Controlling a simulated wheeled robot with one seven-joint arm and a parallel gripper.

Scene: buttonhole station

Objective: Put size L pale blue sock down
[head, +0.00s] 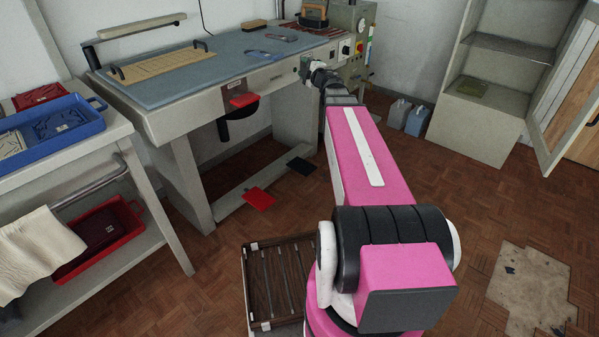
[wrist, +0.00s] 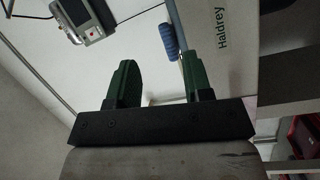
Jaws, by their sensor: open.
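My gripper (wrist: 160,88) shows two green fingers spread apart in the wrist view, with nothing held between them. In the head view my gripper (head: 307,70) is small, by the right front edge of the blue-topped worktable (head: 215,70). I cannot make out a pale blue sock for certain in either view. A small pale bluish item (head: 257,54) lies on the worktable, left of my gripper; its kind is unclear.
A tan slatted board (head: 165,68) lies on the worktable's left. A blue tray (head: 50,130) stands on the left bench, above a red crate (head: 100,230). An open cabinet (head: 480,120) stands right.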

